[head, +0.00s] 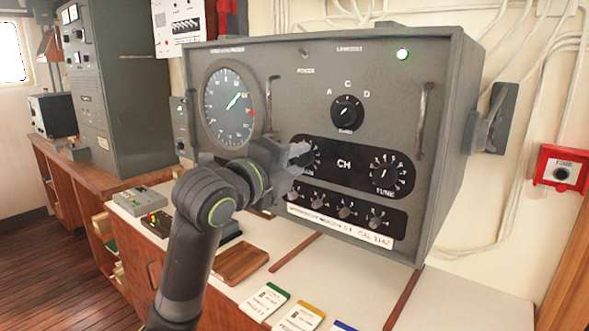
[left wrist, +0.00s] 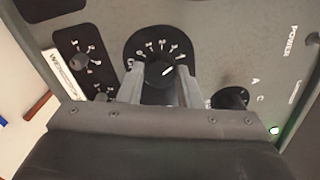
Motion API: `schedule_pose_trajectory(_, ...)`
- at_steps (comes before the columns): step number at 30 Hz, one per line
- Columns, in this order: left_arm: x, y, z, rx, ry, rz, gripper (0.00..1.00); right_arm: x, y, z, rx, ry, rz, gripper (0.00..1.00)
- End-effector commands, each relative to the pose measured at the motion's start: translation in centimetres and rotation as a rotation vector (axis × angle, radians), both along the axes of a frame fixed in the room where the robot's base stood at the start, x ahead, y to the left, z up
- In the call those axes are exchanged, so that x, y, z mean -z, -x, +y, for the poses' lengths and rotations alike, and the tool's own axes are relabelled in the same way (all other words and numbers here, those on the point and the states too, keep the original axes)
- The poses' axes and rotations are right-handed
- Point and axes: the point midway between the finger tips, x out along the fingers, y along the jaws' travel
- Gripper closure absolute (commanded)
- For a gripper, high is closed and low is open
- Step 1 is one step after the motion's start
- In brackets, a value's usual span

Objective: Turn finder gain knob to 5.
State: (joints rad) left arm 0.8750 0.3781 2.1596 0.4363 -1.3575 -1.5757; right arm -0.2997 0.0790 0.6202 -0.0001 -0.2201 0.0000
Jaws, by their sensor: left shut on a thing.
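The grey radio cabinet (head: 290,60) stands on the bench with a black dial strip marked CH. My left gripper (head: 300,152) reaches the round knob (head: 313,157) left of the CH mark and partly hides it and its label. In the left wrist view the knob (left wrist: 160,70) sits between the two fingers of my gripper (left wrist: 158,88), which is shut on it. The knob's white pointer line slants up to the right there, toward the right end of the visible numerals; the exact number is hard to read. My right gripper is not in view.
The TUNE knob (head: 384,173) is to the right, the A-C-D selector (head: 346,113) above, and a row of small knobs (head: 343,211) below. Metal handles (head: 424,120) stick out from the panel. A green lamp (head: 403,55) is lit.

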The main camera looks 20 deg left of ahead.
Motion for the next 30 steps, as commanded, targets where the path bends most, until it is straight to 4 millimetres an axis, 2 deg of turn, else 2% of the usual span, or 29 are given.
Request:
schedule_pose_trajectory(3,0.3,0.0,0.0,0.0,-0.104,-0.037,0.91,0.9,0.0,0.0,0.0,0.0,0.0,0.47)
schedule_pose_trajectory(18,0.3,0.0,0.0,0.0,-0.52,-0.186,0.91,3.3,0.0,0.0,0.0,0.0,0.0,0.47)
schedule_pose_trajectory(30,0.2,0.0,0.0,0.0,-0.7,-0.25,0.91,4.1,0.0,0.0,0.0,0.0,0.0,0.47)
